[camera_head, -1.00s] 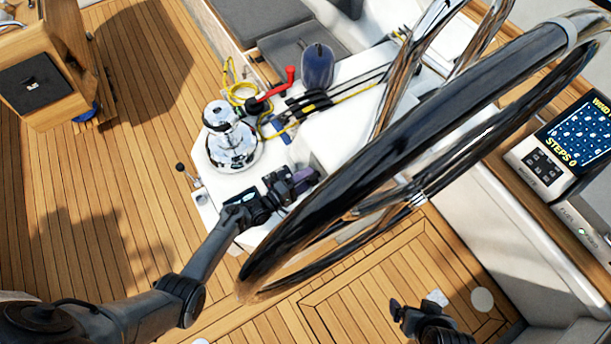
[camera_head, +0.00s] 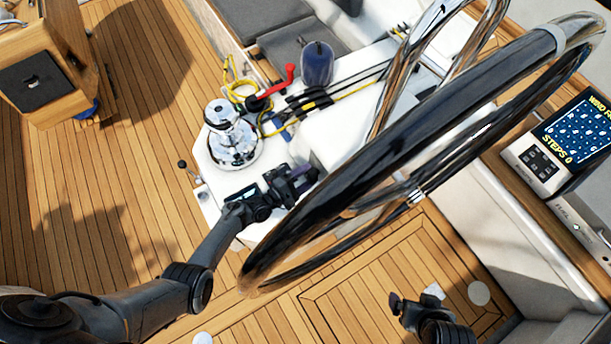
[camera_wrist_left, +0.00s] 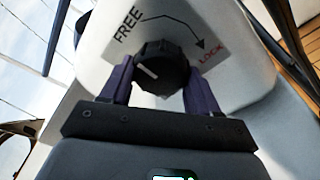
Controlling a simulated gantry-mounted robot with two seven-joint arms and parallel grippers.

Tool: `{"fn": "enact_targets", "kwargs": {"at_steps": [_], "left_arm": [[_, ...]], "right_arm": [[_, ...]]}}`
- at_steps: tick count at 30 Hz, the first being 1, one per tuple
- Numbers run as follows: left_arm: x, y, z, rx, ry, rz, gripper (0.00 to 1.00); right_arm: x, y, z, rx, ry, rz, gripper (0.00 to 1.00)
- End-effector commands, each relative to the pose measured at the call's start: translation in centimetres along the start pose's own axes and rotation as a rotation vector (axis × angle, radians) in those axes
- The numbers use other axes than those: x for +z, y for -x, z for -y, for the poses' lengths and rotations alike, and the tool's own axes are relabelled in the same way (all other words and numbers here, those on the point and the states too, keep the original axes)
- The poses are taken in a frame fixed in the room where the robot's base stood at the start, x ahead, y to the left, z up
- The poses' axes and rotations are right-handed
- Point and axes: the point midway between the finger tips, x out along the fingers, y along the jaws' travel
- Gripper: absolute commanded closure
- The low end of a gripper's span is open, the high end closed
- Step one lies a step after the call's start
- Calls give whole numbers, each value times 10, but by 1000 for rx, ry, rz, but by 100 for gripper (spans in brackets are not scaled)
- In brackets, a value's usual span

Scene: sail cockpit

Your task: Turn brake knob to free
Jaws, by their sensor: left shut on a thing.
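The brake knob (camera_wrist_left: 160,68) is round, black and ribbed, on a white housing in the left wrist view. Its white pointer line aims to the left and slightly up, below the printed word FREE (camera_wrist_left: 128,25). The red word LOCK (camera_wrist_left: 211,57) is at its right, with a black arrow line between the words. My left gripper (camera_wrist_left: 160,88) has its purple fingers on both sides of the knob, shut on it. In the head view my left gripper (camera_head: 300,180) is beside the wheel; the knob is hidden there. My right gripper (camera_head: 412,303) is low, empty-looking and far from the knob.
The large black steering wheel (camera_head: 400,140) passes close to the right of my left gripper. A chrome winch (camera_head: 232,138), a red-handled lever (camera_head: 289,74) and yellow rope (camera_head: 238,92) lie beyond it. A display (camera_head: 575,128) stands at the right. Open teak deck lies left.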

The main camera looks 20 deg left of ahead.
Motion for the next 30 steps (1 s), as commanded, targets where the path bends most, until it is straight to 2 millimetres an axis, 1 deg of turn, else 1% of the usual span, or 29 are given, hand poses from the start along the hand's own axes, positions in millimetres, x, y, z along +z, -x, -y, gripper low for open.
{"fn": "enact_targets", "kwargs": {"at_steps": [5, 6, 8, 9, 10, 19, 22, 26, 30], "left_arm": [[0, 0, 1, -1, 3, -1, 70], [0, 0, 1, -1, 3, -1, 33], [0, 0, 1, -1, 2, -1, 24], [0, 0, 1, -1, 2, -1, 18], [0, 0, 1, -1, 2, -1, 15], [0, 1, 0, 0, 1, -1, 15], [0, 6, 1, -1, 1, -2, 15], [0, 21, 0, -1, 1, -3, 15], [0, 45, 0, -1, 0, -3, 15]], "right_arm": [[0, 0, -1, 2, 3, 1, 5], [0, 0, -1, 2, 3, 0, 5], [0, 0, -1, 2, 3, 1, 5], [0, 0, -1, 2, 2, 1, 5], [0, 0, -1, 2, 2, 0, 5], [0, 0, 1, -2, -2, 0, 5], [-1, 2, 1, -4, -4, -1, 5], [-2, 5, 1, -5, -7, -1, 5], [-3, 9, 1, -5, -7, -1, 5]]}}
